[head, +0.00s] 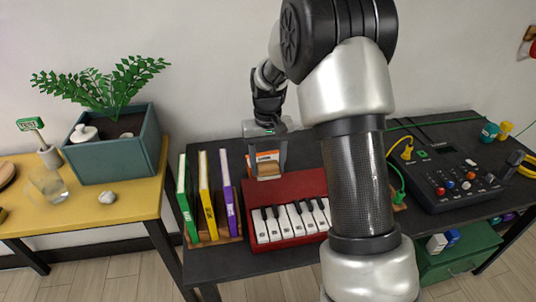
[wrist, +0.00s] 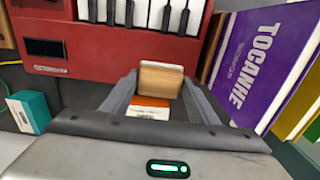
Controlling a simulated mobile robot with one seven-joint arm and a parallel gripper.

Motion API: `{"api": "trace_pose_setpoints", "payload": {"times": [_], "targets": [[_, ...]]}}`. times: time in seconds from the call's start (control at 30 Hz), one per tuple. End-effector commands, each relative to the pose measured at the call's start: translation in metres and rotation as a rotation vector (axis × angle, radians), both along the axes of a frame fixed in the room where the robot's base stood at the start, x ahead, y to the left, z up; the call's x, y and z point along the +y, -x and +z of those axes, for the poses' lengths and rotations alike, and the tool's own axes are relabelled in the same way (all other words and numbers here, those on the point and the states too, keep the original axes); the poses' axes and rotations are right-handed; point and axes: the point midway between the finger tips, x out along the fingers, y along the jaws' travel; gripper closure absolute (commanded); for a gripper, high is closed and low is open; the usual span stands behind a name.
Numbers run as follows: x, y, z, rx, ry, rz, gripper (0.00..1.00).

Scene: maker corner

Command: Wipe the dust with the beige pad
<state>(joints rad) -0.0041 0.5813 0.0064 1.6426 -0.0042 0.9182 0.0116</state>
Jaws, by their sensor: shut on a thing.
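My gripper (head: 266,158) is shut on the beige pad (head: 268,171), which sits between the fingertips behind the red keyboard. In the wrist view the pad (wrist: 160,80) is a tan block between the two grey fingers. An orange and white labelled part (wrist: 149,106) shows right against it on the palm side; I cannot tell whether it belongs to the pad. My gripper is over the dark table (head: 205,262). I cannot make out dust in either view, and the surface beneath the pad is partly hidden.
The red keyboard (head: 284,187) is close in front of my gripper. Upright green, yellow and purple books (head: 205,195) stand left of it. A black mixer (head: 450,180) with cables is at right. A teal box (wrist: 28,112) shows in the wrist view. A planter (head: 118,150) stands on the yellow table.

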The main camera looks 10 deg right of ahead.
Motion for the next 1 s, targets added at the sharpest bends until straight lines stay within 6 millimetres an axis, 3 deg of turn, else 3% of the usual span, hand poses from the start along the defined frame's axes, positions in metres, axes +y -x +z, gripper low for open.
{"api": "trace_pose_setpoints", "payload": {"times": [0.23,0.83,1.0], "targets": [[0.000,0.001,0.021,0.000,0.000,0.000,0.70],[0.000,0.002,0.022,0.000,0.000,0.000,0.70],[-0.001,0.018,0.017,0.007,0.000,0.000,0.70]]}}
